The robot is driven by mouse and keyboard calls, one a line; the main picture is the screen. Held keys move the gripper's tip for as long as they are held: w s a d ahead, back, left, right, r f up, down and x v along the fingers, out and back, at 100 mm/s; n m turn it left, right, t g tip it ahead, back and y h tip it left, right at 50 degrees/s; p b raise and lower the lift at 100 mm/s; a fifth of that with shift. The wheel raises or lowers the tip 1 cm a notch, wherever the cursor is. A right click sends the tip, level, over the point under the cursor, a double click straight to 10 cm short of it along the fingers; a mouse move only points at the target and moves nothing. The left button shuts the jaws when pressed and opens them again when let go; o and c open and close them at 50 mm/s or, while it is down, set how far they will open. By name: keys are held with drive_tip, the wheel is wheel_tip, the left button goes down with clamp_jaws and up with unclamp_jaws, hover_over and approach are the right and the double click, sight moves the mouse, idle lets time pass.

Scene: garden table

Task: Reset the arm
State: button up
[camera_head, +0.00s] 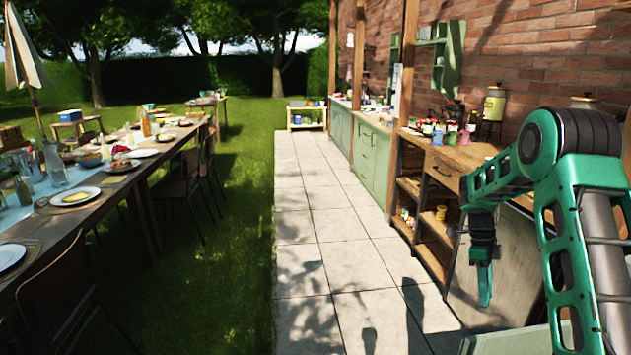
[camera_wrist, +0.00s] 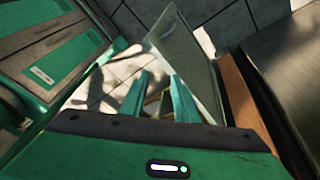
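My green arm is on the right side of the head view, bent at the elbow, with its forearm reaching left beside the wooden counter. Nothing shows between the fingertips but a pale panel edge and paving farther below. The gripper holds nothing that I can see.
The wooden counter (camera_head: 447,160) with jars and pots runs along the brick wall, close to my arm. Green cabinets (camera_head: 375,160) stand farther back. A long dining table (camera_head: 118,183) with plates and chairs is on the left. The paved path (camera_head: 320,225) between is clear.

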drive_tip(key=s+r+n+t, duration=0.1)
drive_tip(key=s+r+n, duration=0.9)
drive_tip(key=s+r, duration=0.75)
drive_tip(key=s+a+f+n+t+y, duration=0.1)
drive_tip(key=s+a+n, duration=0.2)
drive_tip(key=s, duration=0.7)
drive_tip(key=s+a+n+t, duration=0.1)
drive_tip(key=s+a+n, duration=0.3)
drive_tip(key=s, duration=0.7)
drive_tip(key=n, duration=0.2)
drive_tip(key=shift+a+f+n+y, duration=0.3)
drive_tip(key=shift+f+n+y, duration=0.05)
drive_tip(key=shift+n+y, duration=0.05)
